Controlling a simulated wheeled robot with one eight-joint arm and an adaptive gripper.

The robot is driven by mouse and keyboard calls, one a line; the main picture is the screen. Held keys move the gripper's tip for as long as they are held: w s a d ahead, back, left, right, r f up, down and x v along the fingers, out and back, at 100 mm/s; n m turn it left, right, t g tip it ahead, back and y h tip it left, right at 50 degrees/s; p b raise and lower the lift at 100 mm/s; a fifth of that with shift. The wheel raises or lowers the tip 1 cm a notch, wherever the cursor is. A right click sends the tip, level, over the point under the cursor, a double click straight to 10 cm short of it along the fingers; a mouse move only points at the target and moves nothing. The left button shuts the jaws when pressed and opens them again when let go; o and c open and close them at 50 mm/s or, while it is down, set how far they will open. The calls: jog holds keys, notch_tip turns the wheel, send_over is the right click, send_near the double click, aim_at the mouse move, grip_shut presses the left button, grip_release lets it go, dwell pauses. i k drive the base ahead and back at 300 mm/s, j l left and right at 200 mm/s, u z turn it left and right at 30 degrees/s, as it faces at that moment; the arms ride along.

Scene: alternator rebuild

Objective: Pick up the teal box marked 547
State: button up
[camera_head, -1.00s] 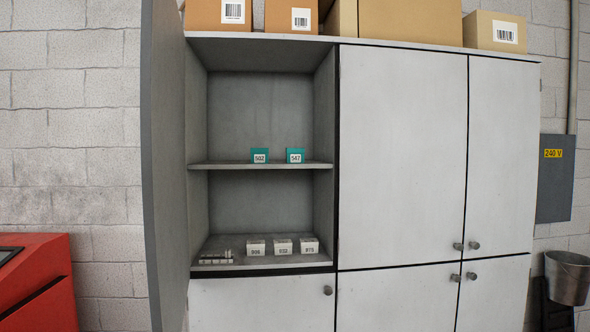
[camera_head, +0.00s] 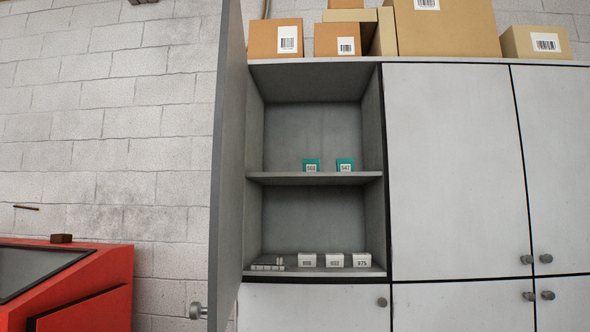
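The teal box marked 547 (camera_head: 345,164) stands on the middle shelf (camera_head: 290,176) of the open cabinet, toward the right side. A second teal box (camera_head: 311,164) stands to its left with a gap between them; its label is blurred now and reads 502 in the earlier frame. Both boxes are upright with white labels facing me. Nothing covers them. My gripper is not in view.
The open cabinet door (camera_head: 227,165) sticks out toward me on the left. Several small white boxes (camera_head: 334,260) and a metal part (camera_head: 268,263) sit on the lower shelf. Cardboard boxes (camera_head: 445,28) stand on top. A red cabinet (camera_head: 85,290) is at lower left.

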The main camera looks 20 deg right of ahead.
aim_at(342, 164)
jog(key=i+l+u, duration=0.2)
jog(key=u, duration=0.2)
jog(key=i+l+u, duration=0.1)
jog(key=l+u, duration=1.05)
jog(key=l, duration=0.15)
jog(key=i, duration=0.05)
